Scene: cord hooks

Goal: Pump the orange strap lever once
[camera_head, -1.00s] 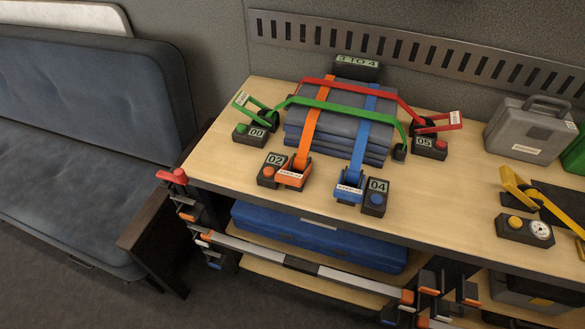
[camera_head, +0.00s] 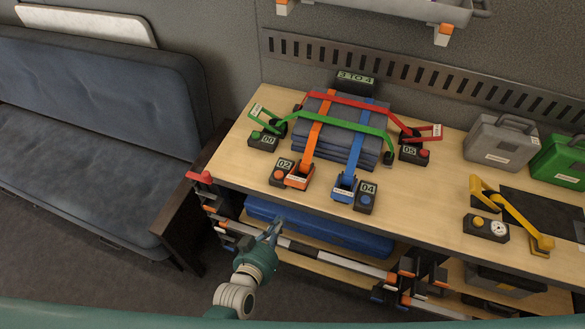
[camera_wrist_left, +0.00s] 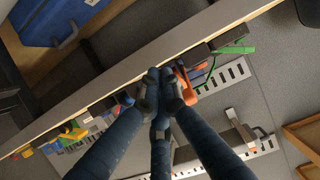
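The orange strap (camera_head: 315,125) runs over a stack of grey-blue folded pads (camera_head: 340,125) on the wooden bench top. My left gripper (camera_head: 273,231) is in front of the bench, below and apart from the lever in the head view. In the left wrist view its fingers (camera_wrist_left: 161,85) converge with tips together, shut and empty. The orange lever (camera_wrist_left: 184,84) shows just right of the tips, partly hidden. My right gripper is not in view.
The blue strap lever (camera_head: 344,186) and its 04 box (camera_head: 366,198) stand close right of the orange lever. Green (camera_head: 264,117) and red (camera_head: 421,133) levers stand farther back. A yellow lever (camera_head: 513,212) is at right. A clamp bar (camera_head: 335,260) crosses the bench front.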

